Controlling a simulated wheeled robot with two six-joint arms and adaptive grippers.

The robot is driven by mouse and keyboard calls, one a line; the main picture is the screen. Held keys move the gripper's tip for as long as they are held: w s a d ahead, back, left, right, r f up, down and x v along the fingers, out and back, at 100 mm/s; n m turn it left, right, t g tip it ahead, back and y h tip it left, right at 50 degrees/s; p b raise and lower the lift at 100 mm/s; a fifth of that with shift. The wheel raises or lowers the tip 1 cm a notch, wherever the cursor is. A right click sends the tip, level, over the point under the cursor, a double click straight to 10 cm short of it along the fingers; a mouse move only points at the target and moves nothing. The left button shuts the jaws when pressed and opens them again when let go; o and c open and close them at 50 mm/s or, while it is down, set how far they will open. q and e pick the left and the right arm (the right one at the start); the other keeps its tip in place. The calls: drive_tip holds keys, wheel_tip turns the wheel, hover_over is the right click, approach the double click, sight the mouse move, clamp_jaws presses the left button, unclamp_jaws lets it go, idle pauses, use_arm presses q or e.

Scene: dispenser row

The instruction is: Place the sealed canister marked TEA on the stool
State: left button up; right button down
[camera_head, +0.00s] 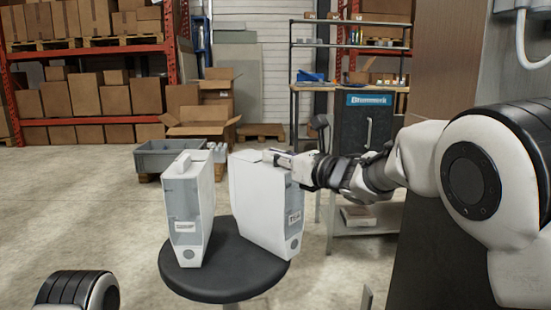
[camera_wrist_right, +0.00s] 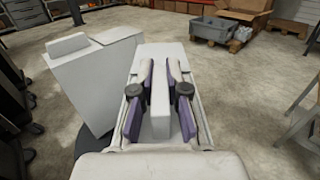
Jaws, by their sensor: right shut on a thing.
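The white canister marked TEA (camera_head: 262,205) is over the right part of the round black stool (camera_head: 225,285), its label facing me. It looks slightly tilted; I cannot tell if its base touches the seat. My right gripper (camera_head: 285,158) comes in from the right and is shut on its top. In the right wrist view, the purple-padded fingers (camera_wrist_right: 160,95) sit on both sides of a white upright part. A second white canister (camera_head: 188,212), its label too small to read, stands on the stool's left part; it also shows in the right wrist view (camera_wrist_right: 90,80). My left gripper is out of view.
A dark cabinet (camera_head: 366,128) and metal shelving stand at the back right. The floor left of the stool is clear.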

drive_tip(key=c, duration=1.2)
unclamp_jaws()
drive_tip(key=shift+r+p, duration=0.15)
drive_tip(key=shift+p, duration=0.15)
drive_tip(key=p+v, duration=0.1)
drive_tip(key=v, duration=1.1)
drive_tip(key=d+f+m+h, duration=0.2)
drive_tip(key=f+m, duration=0.5)
drive_tip(key=f, duration=0.3)
drive_tip(key=d+f+m+h, duration=0.1)
drive_tip(key=f+m+h, duration=0.1)
drive_tip(key=f+m, duration=0.6)
drive_tip(key=s+d+f+m+g+h, duration=0.2)
drive_tip(key=s+f+m, duration=0.25)
drive_tip(key=f, duration=0.55)
drive_tip(key=s+d+f+m+g+h, duration=0.25)
drive_tip(key=f+m, duration=0.35)
drive_tip(key=f, duration=0.5)
drive_tip(key=s+d+f+m+g+h, duration=0.1)
drive_tip(key=s+d+f+m+g, duration=0.1)
drive_tip(key=s+f+m, duration=0.4)
drive_tip(key=s+d+f+m+g+h, duration=0.2)
drive_tip(key=s+f+m, duration=0.4)
drive_tip(key=s, duration=0.9)
drive_tip(key=s+d+f+m+g+h, duration=0.1)
drive_tip(key=s+f+m+g, duration=0.3)
drive_tip(key=s, duration=0.7)
wheel_tip(320, 180, down, 3)
drive_tip(key=d+m, duration=0.1)
drive_tip(key=m, duration=0.3)
